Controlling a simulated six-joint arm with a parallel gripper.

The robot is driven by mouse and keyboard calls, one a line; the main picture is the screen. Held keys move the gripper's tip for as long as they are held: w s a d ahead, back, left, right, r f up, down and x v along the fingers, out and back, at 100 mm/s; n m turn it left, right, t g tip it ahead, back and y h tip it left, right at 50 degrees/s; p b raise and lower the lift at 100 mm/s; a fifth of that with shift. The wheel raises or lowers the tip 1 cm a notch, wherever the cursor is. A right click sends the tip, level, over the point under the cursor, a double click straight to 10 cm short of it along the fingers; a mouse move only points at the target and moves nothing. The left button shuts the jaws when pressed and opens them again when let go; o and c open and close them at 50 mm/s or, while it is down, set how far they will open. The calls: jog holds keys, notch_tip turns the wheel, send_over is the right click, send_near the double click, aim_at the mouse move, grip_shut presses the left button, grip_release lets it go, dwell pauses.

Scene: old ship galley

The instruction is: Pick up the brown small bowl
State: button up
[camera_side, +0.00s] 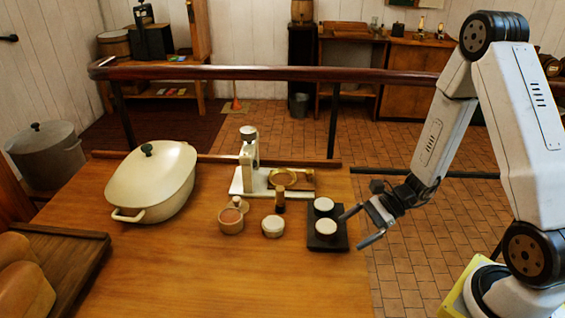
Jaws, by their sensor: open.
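A small brown bowl-like pot (231,222) stands on the wooden table, left of the middle. A small knobbed piece shows at its top rear; I cannot tell if it is a lid or a separate thing. My gripper (351,232) is at the table's right edge, well to the right of the pot and apart from it. Its two fingers are spread and point left, with nothing between them. The fingertips are close to a dark tray (313,244) that holds two white-topped round pots.
A small cream-topped pot (273,226) and a dark upright bottle (280,200) stand between the brown pot and the tray. A cream scale-like device (250,160) with a round brass-coloured part is behind. A large lidded cream pot (155,182) fills the left. The front table is clear.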

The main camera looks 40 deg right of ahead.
aim_at(326, 225)
jog(key=w+d+m+t, duration=0.1)
jog(key=w+d+f+m+t, duration=0.1)
jog(key=m+t, duration=0.1)
jog(key=d+m+t, duration=0.1)
jog(key=d, duration=0.1)
jog(key=shift+w+f+m+h, duration=0.2)
jog(key=shift+w+m+h, duration=0.2)
jog(key=shift+x, duration=1.3)
jog(key=shift+x, duration=2.65)
jog(key=shift+r, duration=0.15)
jog(key=c, duration=1.1)
jog(key=shift+o, duration=0.2)
jog(key=shift+r, duration=0.25)
jog(key=shift+r, duration=4.8)
